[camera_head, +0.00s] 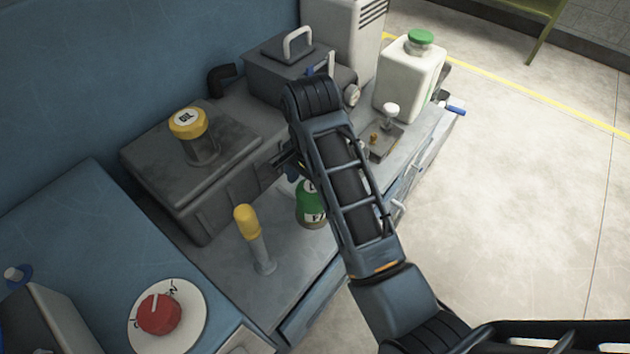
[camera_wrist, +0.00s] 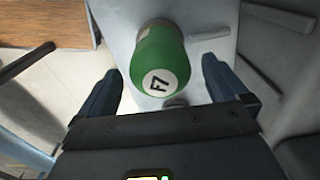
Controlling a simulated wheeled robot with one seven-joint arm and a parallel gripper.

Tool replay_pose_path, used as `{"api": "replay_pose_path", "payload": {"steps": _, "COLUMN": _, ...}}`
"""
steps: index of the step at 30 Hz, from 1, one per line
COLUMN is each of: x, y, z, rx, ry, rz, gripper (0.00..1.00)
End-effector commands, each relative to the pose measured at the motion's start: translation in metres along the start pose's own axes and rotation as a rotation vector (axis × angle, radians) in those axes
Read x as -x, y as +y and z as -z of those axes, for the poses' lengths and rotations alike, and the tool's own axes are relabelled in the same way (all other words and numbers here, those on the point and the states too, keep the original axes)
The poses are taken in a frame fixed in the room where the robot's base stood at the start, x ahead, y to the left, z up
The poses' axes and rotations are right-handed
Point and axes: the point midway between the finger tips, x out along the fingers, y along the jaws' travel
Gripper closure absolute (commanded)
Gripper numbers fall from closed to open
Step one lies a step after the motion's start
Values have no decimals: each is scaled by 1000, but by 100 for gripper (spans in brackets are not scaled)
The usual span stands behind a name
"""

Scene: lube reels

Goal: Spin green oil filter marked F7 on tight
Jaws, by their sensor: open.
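The green oil filter (camera_head: 311,198) stands on the grey bench, partly hidden behind my arm in the head view. In the wrist view the green filter (camera_wrist: 157,58) shows its white label marked F7. My gripper (camera_wrist: 160,85) is open, with one finger on each side of the filter. I see a gap between each finger and the filter, so it is not gripped. In the head view my gripper is mostly hidden behind my arm. What the filter is mounted on is hidden.
A yellow-capped filter (camera_head: 188,124) sits on the grey block. A yellow-topped post (camera_head: 247,222) stands left of the green filter. A white jug (camera_head: 408,80), a grey box (camera_head: 285,72) and a red knob (camera_head: 158,314) are around. The floor at right is clear.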

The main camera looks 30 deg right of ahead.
Motion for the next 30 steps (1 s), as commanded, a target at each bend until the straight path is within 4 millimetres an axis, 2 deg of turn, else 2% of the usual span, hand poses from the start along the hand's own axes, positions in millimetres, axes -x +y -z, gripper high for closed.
{"api": "replay_pose_path", "payload": {"steps": 1, "x": -14, "y": 1, "z": 0, "rx": 1, "ry": 0, "rz": -5, "gripper": 0}}
{"api": "replay_pose_path", "payload": {"steps": 3, "x": -24, "y": 1, "z": 0, "rx": -1, "ry": -1, "rz": -5, "gripper": 0}}
{"api": "replay_pose_path", "payload": {"steps": 9, "x": -40, "y": 1, "z": 0, "rx": 0, "ry": -1, "rz": -3, "gripper": 0}}
{"api": "replay_pose_path", "payload": {"steps": 21, "x": -47, "y": 1, "z": 0, "rx": -1, "ry": -1, "rz": -2, "gripper": 0}}
{"api": "replay_pose_path", "payload": {"steps": 30, "x": -46, "y": 1, "z": 0, "rx": -1, "ry": -1, "rz": -2, "gripper": 29}}
